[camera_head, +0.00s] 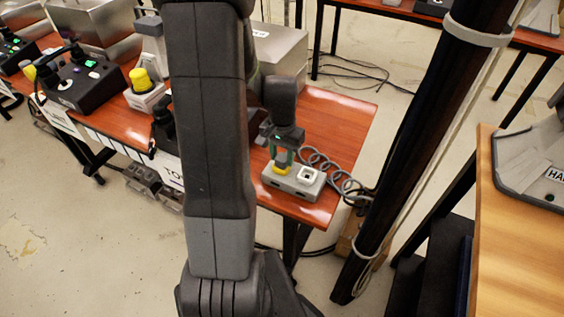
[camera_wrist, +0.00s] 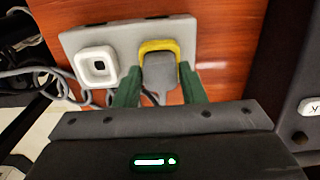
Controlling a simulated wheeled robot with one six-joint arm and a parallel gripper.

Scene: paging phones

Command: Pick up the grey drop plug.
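The grey drop plug (camera_wrist: 160,74) sits in the yellow-rimmed socket (camera_wrist: 158,45) of a light grey box. The box (camera_head: 279,183) lies near the right end of the red-brown table, and it fills the upper middle of the wrist view (camera_wrist: 122,37). A white square socket (camera_wrist: 97,66) beside the plug is empty. My gripper (camera_head: 283,158) points down over the yellow-rimmed socket. In the wrist view its green fingers (camera_wrist: 160,72) stand on either side of the plug, with small gaps visible, so it is open. In the head view the fingers largely hide the plug.
A coiled grey cord (camera_head: 338,178) runs from the box over the table's right edge. A thick black post (camera_head: 425,150) stands to the right, before a light wooden table (camera_head: 520,250). Metal boxes (camera_head: 281,50) and a yellow-topped unit (camera_head: 145,92) stand on the red-brown table (camera_head: 340,118).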

